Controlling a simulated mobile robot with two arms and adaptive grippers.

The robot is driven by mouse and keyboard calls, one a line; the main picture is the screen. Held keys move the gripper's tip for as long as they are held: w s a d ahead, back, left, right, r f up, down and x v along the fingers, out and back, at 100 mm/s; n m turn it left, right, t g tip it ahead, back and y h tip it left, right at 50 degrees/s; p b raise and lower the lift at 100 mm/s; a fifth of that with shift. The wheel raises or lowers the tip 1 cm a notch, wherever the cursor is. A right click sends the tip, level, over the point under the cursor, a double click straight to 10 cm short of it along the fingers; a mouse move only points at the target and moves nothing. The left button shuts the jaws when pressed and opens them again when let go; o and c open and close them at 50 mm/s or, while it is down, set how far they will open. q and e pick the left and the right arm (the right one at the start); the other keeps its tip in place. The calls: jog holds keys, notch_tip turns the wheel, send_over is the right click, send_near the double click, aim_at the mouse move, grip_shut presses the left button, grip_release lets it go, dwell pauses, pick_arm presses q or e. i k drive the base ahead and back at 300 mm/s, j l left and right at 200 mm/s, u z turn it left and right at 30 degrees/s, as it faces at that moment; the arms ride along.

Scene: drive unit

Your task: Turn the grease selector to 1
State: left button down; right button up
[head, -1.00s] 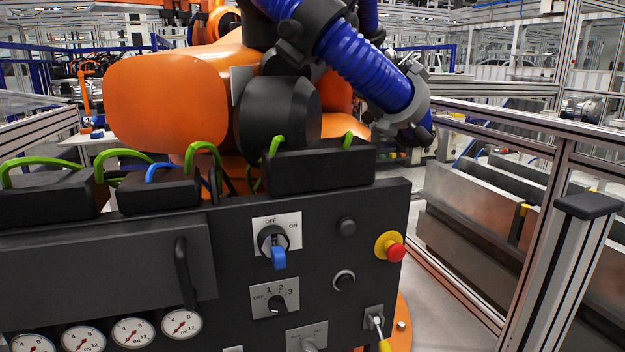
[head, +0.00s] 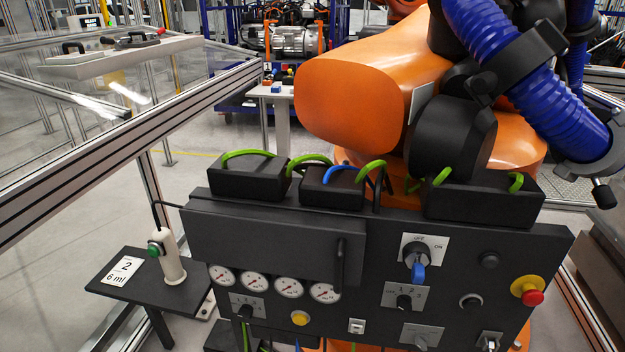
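A dark control panel (head: 455,255) stands in front of me. A small selector knob (head: 404,301) sits on a pale numbered plate below the larger blue-handled switch (head: 417,262). One second ago that plate read OFF, 1, 2, 3; its lettering is too small to read fully now. A similar selector knob (head: 246,311) on a pale plate sits at the panel's lower left, below the gauges. A third knob (head: 420,342) sits at the bottom edge. I cannot tell which is the grease selector, nor its exact setting. Neither gripper is in view.
Several round gauges (head: 288,287) and a yellow button (head: 299,318) are on the panel, with a red emergency stop (head: 532,297) at right. A side shelf (head: 150,291) holds a white device (head: 171,262) and a card (head: 122,270) reading "2, 6 ml". An orange robot arm (head: 360,85) stands behind.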

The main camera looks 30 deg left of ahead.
aim_at(246, 311)
jog(key=u, duration=1.35)
